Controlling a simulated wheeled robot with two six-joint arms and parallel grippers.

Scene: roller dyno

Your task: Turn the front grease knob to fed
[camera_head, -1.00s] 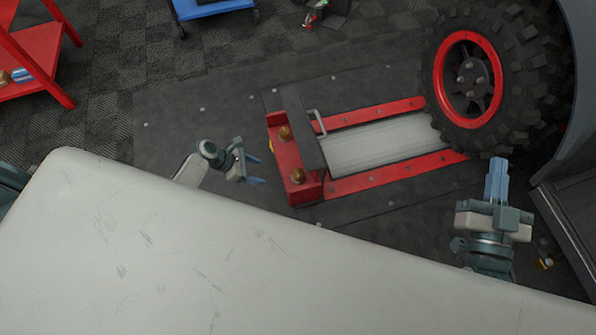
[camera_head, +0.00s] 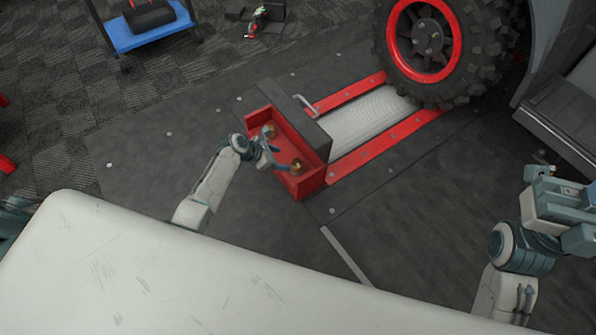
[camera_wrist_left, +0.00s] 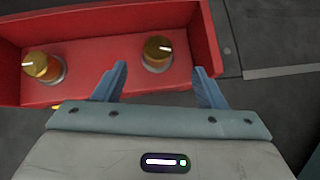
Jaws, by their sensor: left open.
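A red open-topped box (camera_head: 313,182) on the dark floor plate holds two brass knobs. I cannot read any labels. My left gripper (camera_head: 270,155) is open at the box; in the left wrist view its fingertips (camera_wrist_left: 160,72) lie either side of the nearer knob's line, apparently short of it. My right gripper (camera_head: 562,195) is at the right edge, its fingers unclear.
A black block and handle (camera_head: 305,103) adjoin the box, with the roller (camera_head: 370,118) between red rails beyond. A large tyre (camera_head: 475,65) stands on the far end. A blue cart (camera_head: 150,35) is at the back left. My white body fills the lower left.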

